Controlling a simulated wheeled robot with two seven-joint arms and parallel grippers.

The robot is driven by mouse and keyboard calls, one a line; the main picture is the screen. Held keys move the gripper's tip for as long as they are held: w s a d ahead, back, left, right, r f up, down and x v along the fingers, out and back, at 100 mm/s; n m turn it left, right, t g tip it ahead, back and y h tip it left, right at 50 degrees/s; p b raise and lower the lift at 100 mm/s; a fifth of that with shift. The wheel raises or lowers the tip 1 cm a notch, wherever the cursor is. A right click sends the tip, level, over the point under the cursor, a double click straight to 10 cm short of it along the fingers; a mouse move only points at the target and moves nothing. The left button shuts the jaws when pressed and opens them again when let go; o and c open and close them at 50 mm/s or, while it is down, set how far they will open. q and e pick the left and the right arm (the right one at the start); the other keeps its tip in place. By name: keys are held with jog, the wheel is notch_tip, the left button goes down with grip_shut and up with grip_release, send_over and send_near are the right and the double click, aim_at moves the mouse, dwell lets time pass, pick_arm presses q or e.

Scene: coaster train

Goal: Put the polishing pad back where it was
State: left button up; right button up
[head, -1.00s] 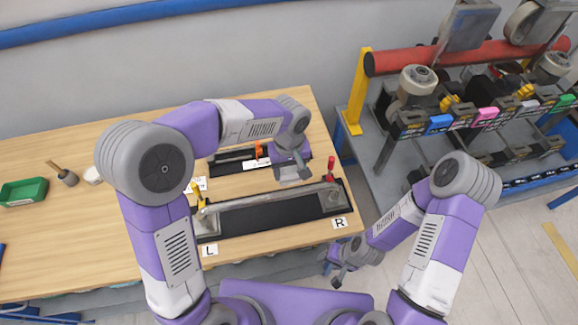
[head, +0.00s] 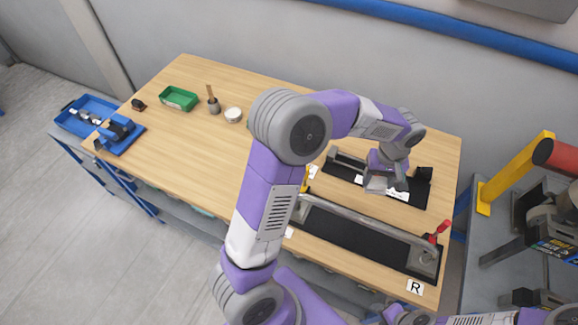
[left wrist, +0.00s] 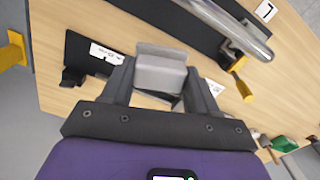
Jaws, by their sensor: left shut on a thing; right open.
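My left gripper (head: 386,182) is shut on the polishing pad (head: 375,184), a grey block. In the left wrist view the pad (left wrist: 160,72) sits between the two dark fingers. The gripper is over the front side of the black rack (head: 412,193) with white labels at the back of the wooden table. I cannot tell whether the pad touches the rack or table. My right gripper (head: 398,316) is open at the bottom edge of the head view, low in front of the table and partly cut off.
A long grey bar (head: 365,218) lies on a black base with a red clamp (head: 437,232). The table (head: 215,150) holds a green tray (head: 178,98), a brush pot (head: 214,105) and a white tin (head: 233,115). A yellow post (head: 515,170) stands right.

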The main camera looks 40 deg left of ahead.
pick_arm(q)
jog(key=s+a+f+n+b, duration=0.15)
jog(key=a+f+n, duration=0.35)
jog(key=a, duration=1.2)
jog(key=s+a+f+n+b, duration=0.1)
jog(key=a+f+n+b, duration=0.3)
jog(key=a, duration=1.3)
jog(key=shift+n, duration=0.5)
jog(key=f, duration=0.4)
jog(key=a+f, duration=0.1)
jog(key=f, duration=0.1)
jog(key=shift+s+p, duration=0.15)
jog(key=shift+p, duration=0.2)
jog(key=shift+f, duration=2.25)
jog(key=shift+f, duration=0.1)
jog(key=o, duration=1)
